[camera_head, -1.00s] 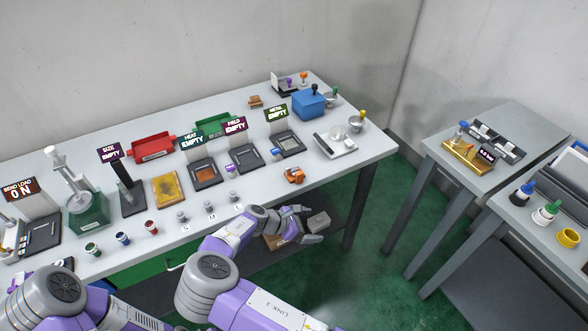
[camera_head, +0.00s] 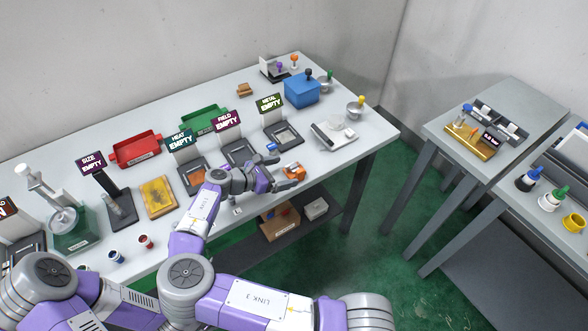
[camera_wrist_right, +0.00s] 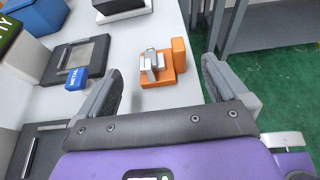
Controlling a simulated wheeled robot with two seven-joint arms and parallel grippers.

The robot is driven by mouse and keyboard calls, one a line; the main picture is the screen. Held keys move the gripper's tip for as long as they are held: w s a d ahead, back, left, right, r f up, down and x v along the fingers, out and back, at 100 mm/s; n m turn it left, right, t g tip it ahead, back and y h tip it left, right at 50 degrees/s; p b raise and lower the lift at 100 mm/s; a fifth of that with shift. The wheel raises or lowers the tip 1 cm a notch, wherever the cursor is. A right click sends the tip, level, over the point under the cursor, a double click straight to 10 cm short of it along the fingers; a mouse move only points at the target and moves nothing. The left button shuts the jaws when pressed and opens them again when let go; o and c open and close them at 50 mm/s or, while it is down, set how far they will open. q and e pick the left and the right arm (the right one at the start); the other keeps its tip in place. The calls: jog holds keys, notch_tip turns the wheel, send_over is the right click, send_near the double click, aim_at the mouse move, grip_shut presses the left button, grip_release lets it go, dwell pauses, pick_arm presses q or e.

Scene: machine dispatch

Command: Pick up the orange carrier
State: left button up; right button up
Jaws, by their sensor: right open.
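The orange carrier (camera_head: 295,172) is a small block with grey metal parts on top. My left gripper is out of view.
A grey-white device (camera_head: 334,136) stands behind right. The blue box (camera_head: 301,92) is farther back. The table's front edge is close, with a lower shelf beneath.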

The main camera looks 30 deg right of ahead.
aim_at(293, 171)
jog(key=x, duration=0.5)
jog(key=shift+r+b, duration=0.1)
jog(key=shift+b, duration=0.2)
jog(key=c, duration=1.2)
